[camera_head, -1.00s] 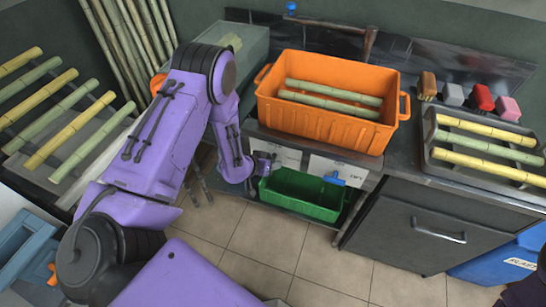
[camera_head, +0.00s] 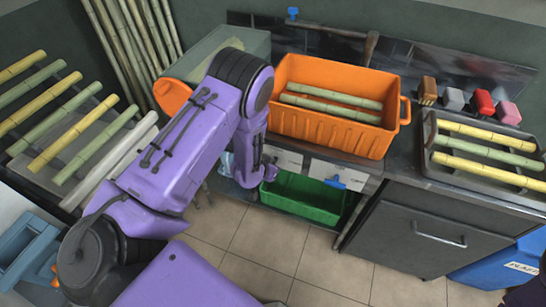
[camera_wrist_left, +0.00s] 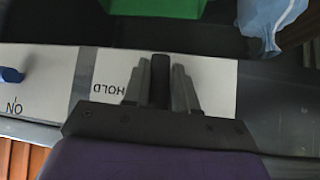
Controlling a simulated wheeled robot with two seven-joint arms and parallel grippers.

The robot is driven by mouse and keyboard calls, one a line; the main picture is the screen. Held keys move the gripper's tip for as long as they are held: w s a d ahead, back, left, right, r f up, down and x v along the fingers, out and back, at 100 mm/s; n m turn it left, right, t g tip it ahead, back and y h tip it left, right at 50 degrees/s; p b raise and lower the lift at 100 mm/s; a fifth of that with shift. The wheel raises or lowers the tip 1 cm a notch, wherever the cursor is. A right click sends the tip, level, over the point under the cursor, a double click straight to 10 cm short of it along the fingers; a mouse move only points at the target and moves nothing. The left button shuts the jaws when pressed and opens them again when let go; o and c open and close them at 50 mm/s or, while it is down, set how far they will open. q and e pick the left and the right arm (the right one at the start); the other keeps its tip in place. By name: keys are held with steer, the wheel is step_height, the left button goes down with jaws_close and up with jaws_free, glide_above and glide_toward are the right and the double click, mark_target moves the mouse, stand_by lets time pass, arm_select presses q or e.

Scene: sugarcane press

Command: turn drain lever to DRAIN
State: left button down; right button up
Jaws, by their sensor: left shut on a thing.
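My left gripper (camera_wrist_left: 160,82) is shut on a narrow dark piece, apparently the drain lever, in front of a white label plate (camera_wrist_left: 218,88). The word HOLD shows upside down on this plate, left of the fingers; the fingers and palm hide much of the rest. In the head view my left gripper (camera_head: 268,172) is at the bench front, by the left white plate (camera_head: 288,160). The lever itself is mostly hidden there. My right gripper is out of view.
A blue lever (camera_head: 335,182) sits on the neighbouring plate; in the wrist view that plate reads ON. A green bin (camera_head: 312,213) stands below. An orange crate (camera_head: 330,128) with cane is on the bench above. A pale blue bag (camera_wrist_left: 270,18) is near the gripper.

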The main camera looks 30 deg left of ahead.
arm_select(q)
steer(key=c, duration=1)
jaws_free()
steer(key=v, duration=1)
steer(key=shift+s+r, duration=0.15)
steer(key=shift+r, duration=0.05)
